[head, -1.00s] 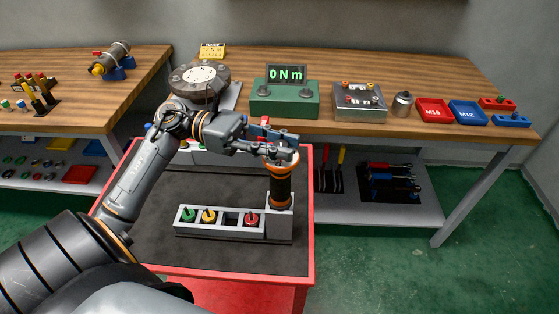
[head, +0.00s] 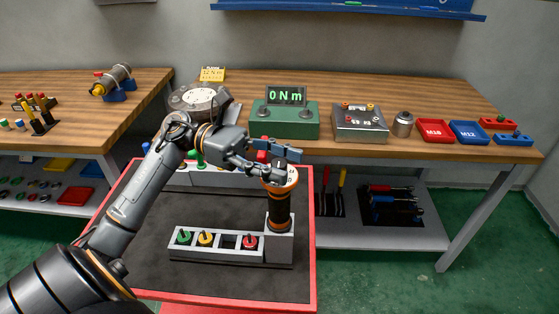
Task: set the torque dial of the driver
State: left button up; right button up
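The driver (head: 278,208) stands upright in the grey block at the right end of a grey rack (head: 215,254) on a cart. It has a black body and an orange ring around its top, where a pale marked face partly shows. My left gripper (head: 283,165) is at the driver's top, its fingers apart with a gap between them. The fingers cover part of the top face, and I cannot tell whether they touch it. My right gripper is not in view. A green display (head: 286,96) on the bench reads 0 Nm.
The rack holds green (head: 184,238), yellow (head: 205,239) and red (head: 249,241) bits, with one empty slot. The red-edged cart (head: 312,255) has free dark mat around the rack. The wooden bench (head: 350,90) behind carries a yellow 12 Nm card (head: 212,74) and red and blue trays.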

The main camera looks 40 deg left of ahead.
pick_arm(q)
jog(key=shift+a, duration=0.1)
jog(key=s+a, duration=0.1)
jog(key=a, duration=1)
jog(key=shift+s+a, duration=0.4)
